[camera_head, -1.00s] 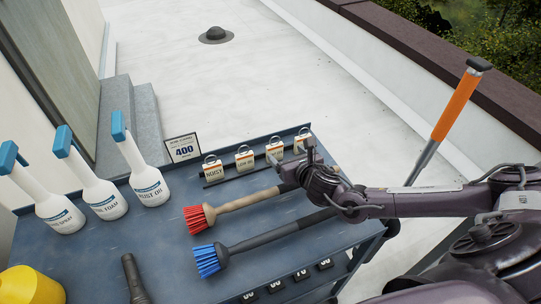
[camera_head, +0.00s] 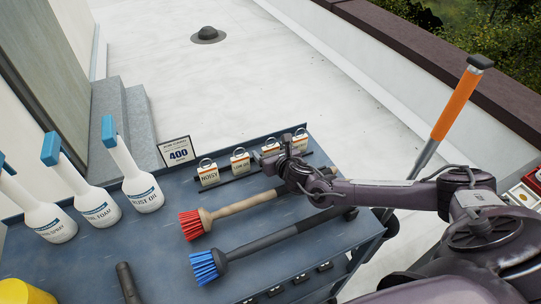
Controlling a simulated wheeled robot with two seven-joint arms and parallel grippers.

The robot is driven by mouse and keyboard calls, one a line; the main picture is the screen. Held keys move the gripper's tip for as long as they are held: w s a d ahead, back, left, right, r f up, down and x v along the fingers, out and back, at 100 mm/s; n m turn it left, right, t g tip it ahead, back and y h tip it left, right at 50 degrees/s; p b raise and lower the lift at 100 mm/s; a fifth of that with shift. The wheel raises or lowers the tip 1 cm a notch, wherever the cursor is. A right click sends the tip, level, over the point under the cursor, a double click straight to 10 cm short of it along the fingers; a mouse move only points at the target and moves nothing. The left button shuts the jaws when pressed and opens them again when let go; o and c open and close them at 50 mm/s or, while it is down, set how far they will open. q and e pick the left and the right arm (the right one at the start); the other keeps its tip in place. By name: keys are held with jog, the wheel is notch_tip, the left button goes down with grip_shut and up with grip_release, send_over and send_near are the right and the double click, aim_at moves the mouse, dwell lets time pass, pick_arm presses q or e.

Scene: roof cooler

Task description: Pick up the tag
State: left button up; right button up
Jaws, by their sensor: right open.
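Several small white tags with metal rings stand in a row on a dark rack at the back of the blue-grey table (camera_head: 330,245). The leftmost tag (camera_head: 208,176) reads "NOISY". A second tag (camera_head: 240,163) stands to its right, its print too small to read surely. A third tag (camera_head: 270,147) is partly hidden behind my right gripper (camera_head: 273,155). The rightmost tag (camera_head: 300,142) stands just right of the gripper. My right gripper is open with its fingers close to the third tag; I cannot tell whether they touch it. My left gripper is not in view.
A red brush (camera_head: 196,224) and a blue brush (camera_head: 208,264) lie in front of the rack, under my right arm. White spray bottles (camera_head: 140,188) and a "400" card (camera_head: 177,152) stand left. An orange-handled tool (camera_head: 457,105) leans at the table's right side.

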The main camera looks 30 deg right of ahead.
jog(key=shift+c, duration=0.3)
jog(key=c, duration=0.9)
jog(key=shift+c, duration=0.5)
jog(key=shift+r, duration=0.15)
